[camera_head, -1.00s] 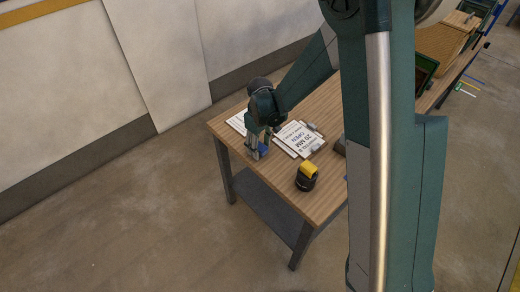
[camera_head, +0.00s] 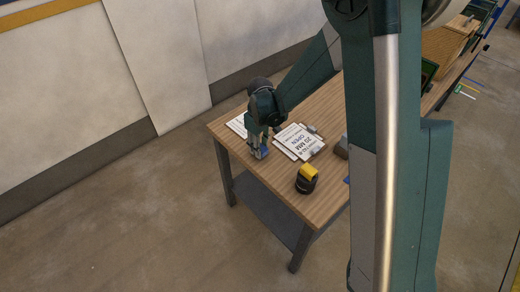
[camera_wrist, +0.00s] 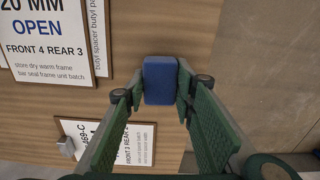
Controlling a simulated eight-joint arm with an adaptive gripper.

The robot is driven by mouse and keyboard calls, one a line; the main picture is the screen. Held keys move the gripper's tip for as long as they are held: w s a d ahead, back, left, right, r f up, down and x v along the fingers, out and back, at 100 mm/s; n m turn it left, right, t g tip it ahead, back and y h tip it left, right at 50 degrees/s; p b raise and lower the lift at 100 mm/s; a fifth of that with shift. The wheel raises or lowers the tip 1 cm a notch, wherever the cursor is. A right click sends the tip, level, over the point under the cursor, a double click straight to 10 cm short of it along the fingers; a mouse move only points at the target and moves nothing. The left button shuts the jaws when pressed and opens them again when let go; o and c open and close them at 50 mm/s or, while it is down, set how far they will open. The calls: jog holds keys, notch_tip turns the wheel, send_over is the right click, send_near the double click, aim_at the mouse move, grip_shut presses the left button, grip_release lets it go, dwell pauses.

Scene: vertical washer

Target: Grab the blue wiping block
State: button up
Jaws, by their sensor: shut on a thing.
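The blue wiping block (camera_wrist: 160,80) is a rounded blue piece between the fingertips of my gripper (camera_wrist: 160,92) in the wrist view. Both fingers touch its sides. In the head view, my gripper (camera_head: 258,151) points down at the left end of the wooden table, and a small part of the blue block (camera_head: 262,153) shows between its fingers. The fingers hide the rest of the block there. I cannot tell whether the block still rests on the table.
Printed cards on clipboards (camera_head: 300,141) lie beside my gripper, and another card (camera_head: 237,124) lies behind it. A black and yellow object (camera_head: 306,180) stands near the front edge of the table (camera_head: 281,188). A grey block (camera_head: 341,147) lies farther right.

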jog(key=shift+r+p, duration=0.6)
jog(key=shift+r, duration=3.8)
